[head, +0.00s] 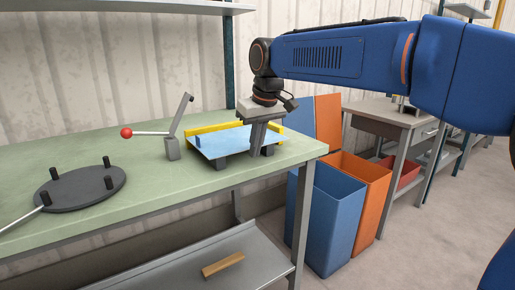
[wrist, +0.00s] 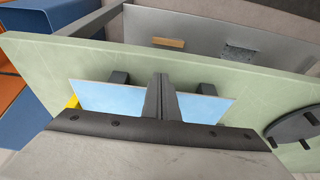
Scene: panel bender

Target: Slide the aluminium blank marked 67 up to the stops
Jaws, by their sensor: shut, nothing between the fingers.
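A flat light-blue sheet (head: 222,143), with no readable mark, lies at the right end of the green bench. A yellow raised edge (head: 205,128) runs along its back and right side; the gap between them cannot be judged. Dark blocks (head: 220,163) show at its front edge. My gripper (head: 257,152) points down at the sheet's right front part, its fingers shut and empty. In the wrist view the closed fingers (wrist: 160,80) cross the middle of the sheet (wrist: 108,97) and reach its front edge. Whether they touch it I cannot tell.
A lever with a red knob (head: 126,132) stands left of the sheet. A dark round plate with pegs (head: 80,190) lies further left on the green bench (head: 130,200). Blue (head: 330,215) and orange bins stand on the floor at right. A wooden block (head: 222,264) lies on the lower shelf.

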